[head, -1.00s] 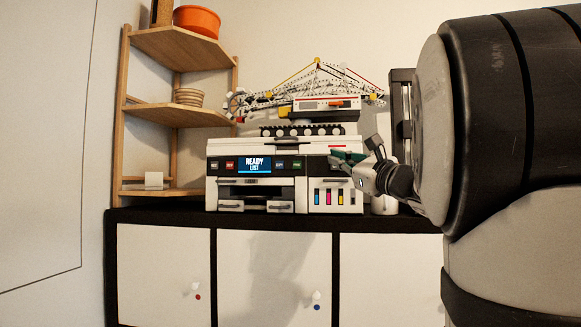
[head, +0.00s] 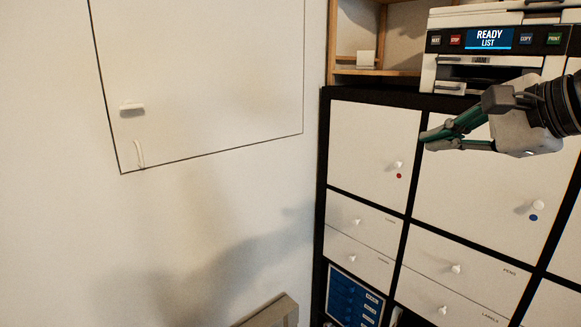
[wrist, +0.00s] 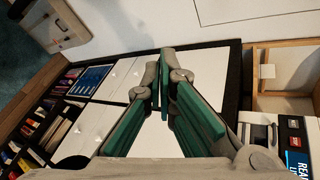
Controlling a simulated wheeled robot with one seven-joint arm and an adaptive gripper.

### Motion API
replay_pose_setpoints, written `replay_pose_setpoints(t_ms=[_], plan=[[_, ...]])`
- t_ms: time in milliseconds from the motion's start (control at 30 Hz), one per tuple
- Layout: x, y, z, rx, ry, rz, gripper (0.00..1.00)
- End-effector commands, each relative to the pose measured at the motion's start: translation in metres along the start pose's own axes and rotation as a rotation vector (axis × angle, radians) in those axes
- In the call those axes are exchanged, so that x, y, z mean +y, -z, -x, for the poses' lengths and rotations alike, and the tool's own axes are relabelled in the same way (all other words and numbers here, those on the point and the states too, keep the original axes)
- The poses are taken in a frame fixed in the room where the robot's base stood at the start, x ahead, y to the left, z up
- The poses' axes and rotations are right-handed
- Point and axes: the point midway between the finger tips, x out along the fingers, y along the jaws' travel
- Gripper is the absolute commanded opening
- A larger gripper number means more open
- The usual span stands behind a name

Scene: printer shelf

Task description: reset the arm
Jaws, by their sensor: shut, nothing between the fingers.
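My gripper (head: 440,139) is in the right of the head view, in front of the white cabinet doors and below the printer. Its green-padded fingers are together, pointing left, with nothing between them. In the wrist view the gripper (wrist: 163,85) shows its two fingers meeting at the tips above the cabinet front. The rest of my arm runs off the right edge of the head view.
The printer (head: 500,58) with its lit "READY LIST" screen stands on the black-framed cabinet (head: 325,150). A wooden shelf (head: 375,73) stands beside it. A wall panel (head: 200,80) is at left.

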Motion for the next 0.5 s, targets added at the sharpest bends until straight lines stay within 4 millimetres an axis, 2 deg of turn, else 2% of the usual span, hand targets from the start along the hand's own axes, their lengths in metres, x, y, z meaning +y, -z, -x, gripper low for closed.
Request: replay_pose_setpoints(t_ms=[33, 100, 200, 333, 400, 500], plan=[[0.026, -0.022, -0.004, -0.015, -0.084, 0.116, 0.00], [0.064, -0.042, -0.006, -0.024, -0.201, 0.288, 0.00], [0.115, -0.061, 0.000, -0.043, -0.356, 0.548, 0.00], [0.169, -0.069, 0.015, -0.066, -0.524, 0.897, 0.00], [0.190, -0.067, 0.024, -0.075, -0.594, 1.069, 0.00], [0.209, -0.062, 0.034, -0.084, -0.668, 1.272, 0.00]])
